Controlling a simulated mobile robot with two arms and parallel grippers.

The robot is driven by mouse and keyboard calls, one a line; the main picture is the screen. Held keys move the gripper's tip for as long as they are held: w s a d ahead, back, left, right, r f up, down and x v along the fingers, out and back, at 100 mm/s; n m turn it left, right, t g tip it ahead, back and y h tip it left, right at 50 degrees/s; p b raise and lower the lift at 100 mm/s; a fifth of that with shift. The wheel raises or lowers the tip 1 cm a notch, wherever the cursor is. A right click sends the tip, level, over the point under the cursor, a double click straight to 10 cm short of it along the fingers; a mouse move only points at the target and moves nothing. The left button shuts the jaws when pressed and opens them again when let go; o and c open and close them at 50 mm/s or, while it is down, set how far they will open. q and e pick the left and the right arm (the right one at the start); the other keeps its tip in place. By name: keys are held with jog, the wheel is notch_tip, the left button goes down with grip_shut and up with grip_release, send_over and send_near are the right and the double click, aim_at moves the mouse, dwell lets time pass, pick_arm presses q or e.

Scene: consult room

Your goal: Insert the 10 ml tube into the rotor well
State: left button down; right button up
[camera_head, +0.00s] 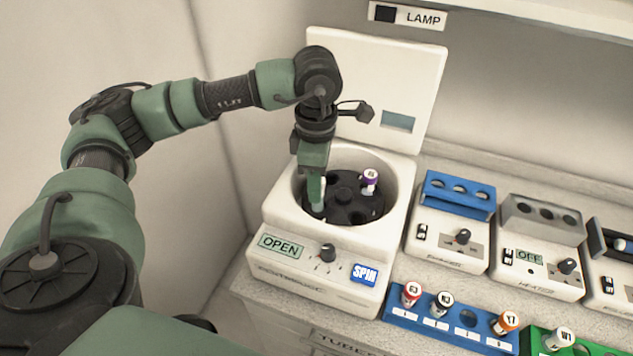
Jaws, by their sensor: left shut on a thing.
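The white centrifuge (318,262) stands at the left end of the counter with its lid (378,95) raised and its display reading OPEN. Inside its bowl is the black rotor (356,200) with several wells. A purple-capped tube (370,177) stands in a well at the rotor's back right. My left gripper (317,207) points down into the bowl at the rotor's left edge. It is shut on a tube, of which only a pale sliver shows between the fingers. I cannot tell whether that tube's lower end is inside a well. My right gripper is out of view.
A blue tube rack (393,308) in front holds red-, black- and orange-capped tubes. A green rack (540,340) holds a white-capped tube. Devices with a blue block (458,193) and a grey block (542,218) stand to the right. The raised lid is close behind my left wrist.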

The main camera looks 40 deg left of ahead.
pick_arm(q)
jog(key=shift+f+b, duration=1.35)
jog(key=shift+f, duration=0.15)
jog(key=c, duration=1)
grip_release()
jog(key=shift+c, duration=0.2)
notch_tip(320, 180, up, 7)
jog(key=shift+f+b, duration=0.2)
jog(key=shift+b, duration=0.6)
jog(key=shift+r, duration=0.65)
